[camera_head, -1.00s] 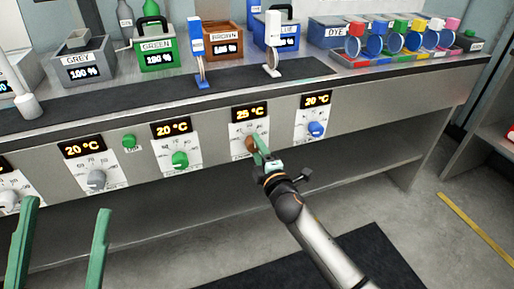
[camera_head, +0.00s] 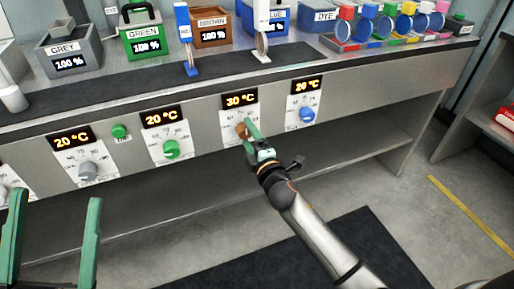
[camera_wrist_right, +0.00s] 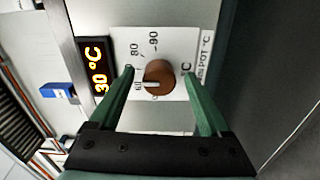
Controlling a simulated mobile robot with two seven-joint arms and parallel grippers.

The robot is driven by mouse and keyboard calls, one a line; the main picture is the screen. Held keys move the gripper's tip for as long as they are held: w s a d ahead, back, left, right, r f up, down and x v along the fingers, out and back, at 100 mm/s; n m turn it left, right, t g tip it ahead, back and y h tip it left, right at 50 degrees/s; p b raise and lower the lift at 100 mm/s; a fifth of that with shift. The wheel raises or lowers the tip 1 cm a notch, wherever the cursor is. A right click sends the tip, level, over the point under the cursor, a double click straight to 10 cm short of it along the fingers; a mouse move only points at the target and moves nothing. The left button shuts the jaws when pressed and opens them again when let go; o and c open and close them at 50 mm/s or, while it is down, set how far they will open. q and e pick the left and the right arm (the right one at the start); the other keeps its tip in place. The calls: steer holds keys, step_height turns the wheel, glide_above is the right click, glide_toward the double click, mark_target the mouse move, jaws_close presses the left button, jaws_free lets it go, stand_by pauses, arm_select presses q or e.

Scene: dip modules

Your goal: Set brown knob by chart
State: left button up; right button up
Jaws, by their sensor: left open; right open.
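The brown knob (camera_head: 241,131) is on the front panel under a display (camera_head: 240,99) reading 30 °C. In the right wrist view the knob (camera_wrist_right: 160,78) sits between my right gripper's fingers (camera_wrist_right: 160,85), with gaps on both sides; its pale pointer mark faces the display side, near the dial's low end. My right gripper (camera_head: 248,132) is open around the knob and partly hides it in the head view. My left gripper (camera_head: 54,203) is open and empty at the lower left, away from the panel. I cannot make out a chart.
A green knob (camera_head: 171,149) and a grey knob (camera_head: 88,170) are to the left, a blue knob (camera_head: 307,114) to the right. A small green button (camera_head: 119,131) is on the panel. A brown tank (camera_head: 210,30) stands on the bench above. A low shelf runs below.

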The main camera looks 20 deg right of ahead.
arm_select(q)
steer(key=w+f+n+y+p, duration=0.1)
steer(key=w+f+n+y, duration=0.3)
steer(key=f+y, duration=0.1)
steer(key=shift+w+a+f+y+p, duration=0.3)
steer(key=shift+w+a+f+y, duration=0.1)
steer(key=shift+f, duration=0.15)
arm_select(e)
steer(key=s, duration=1.1)
steer(key=shift+s+d, duration=0.25)
steer(key=shift+s, duration=0.15)
